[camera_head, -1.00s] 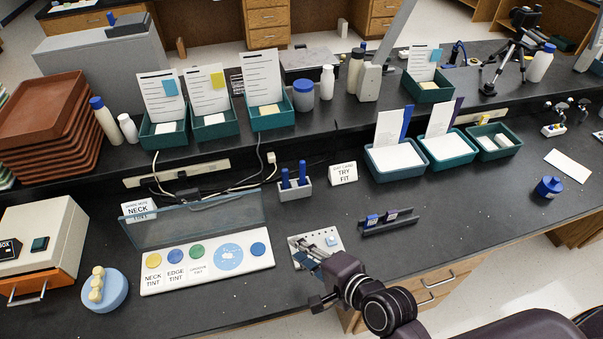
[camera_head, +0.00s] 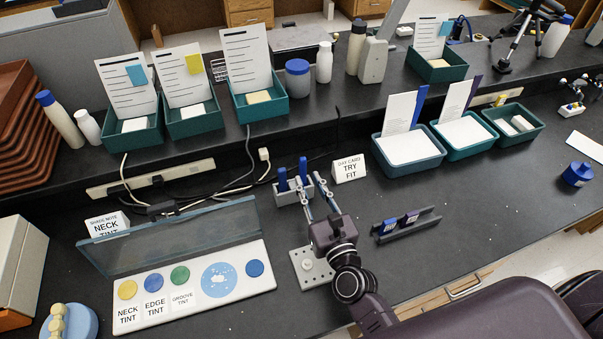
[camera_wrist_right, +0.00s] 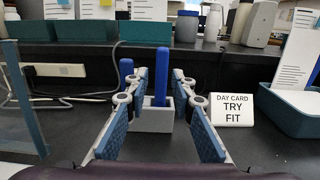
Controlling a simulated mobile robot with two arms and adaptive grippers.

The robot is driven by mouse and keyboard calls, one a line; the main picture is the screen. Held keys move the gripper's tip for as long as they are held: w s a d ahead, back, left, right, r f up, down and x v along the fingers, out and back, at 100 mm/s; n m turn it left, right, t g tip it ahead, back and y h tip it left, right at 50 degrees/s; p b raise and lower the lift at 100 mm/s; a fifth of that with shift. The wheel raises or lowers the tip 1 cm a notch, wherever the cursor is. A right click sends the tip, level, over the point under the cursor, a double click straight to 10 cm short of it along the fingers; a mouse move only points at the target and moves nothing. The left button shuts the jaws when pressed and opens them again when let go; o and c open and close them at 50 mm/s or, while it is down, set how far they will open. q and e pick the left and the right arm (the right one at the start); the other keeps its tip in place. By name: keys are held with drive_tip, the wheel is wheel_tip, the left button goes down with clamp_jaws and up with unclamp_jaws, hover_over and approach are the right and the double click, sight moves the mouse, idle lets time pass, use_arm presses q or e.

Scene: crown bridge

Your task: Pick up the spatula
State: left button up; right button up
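Two upright blue handles stand in a small grey holder (camera_head: 287,194); I cannot tell which belongs to the spatula, as their lower ends are hidden. The left handle (camera_head: 282,179) and right handle (camera_head: 303,169) also show in the right wrist view, left (camera_wrist_right: 126,70) and right (camera_wrist_right: 161,76). My right gripper (camera_head: 312,187) is open, pointing at the holder. In the wrist view its blue-padded fingers (camera_wrist_right: 160,92) lie on either side of the right handle, with space on both sides; the left handle is partly behind the left finger. My left gripper is not in view.
A "TRY FIT" card (camera_head: 348,169) stands right of the holder. A clear upright panel (camera_head: 170,236) and tint board (camera_head: 195,292) lie left. A dark rack with blue pieces (camera_head: 406,225) is right of my arm. A raised shelf with trays rises behind.

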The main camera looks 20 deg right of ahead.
sight(304, 170)
drive_tip(key=w+p, duration=0.1)
drive_tip(key=w, duration=0.2)
drive_tip(key=shift+w+d, duration=0.1)
drive_tip(key=shift+w, duration=0.15)
drive_tip(key=w, duration=0.2)
drive_tip(key=shift+w+f, duration=0.15)
drive_tip(key=shift+w, duration=0.25)
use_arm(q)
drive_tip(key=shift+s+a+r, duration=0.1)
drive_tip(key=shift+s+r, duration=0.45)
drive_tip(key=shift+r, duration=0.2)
use_arm(e)
clamp_jaws()
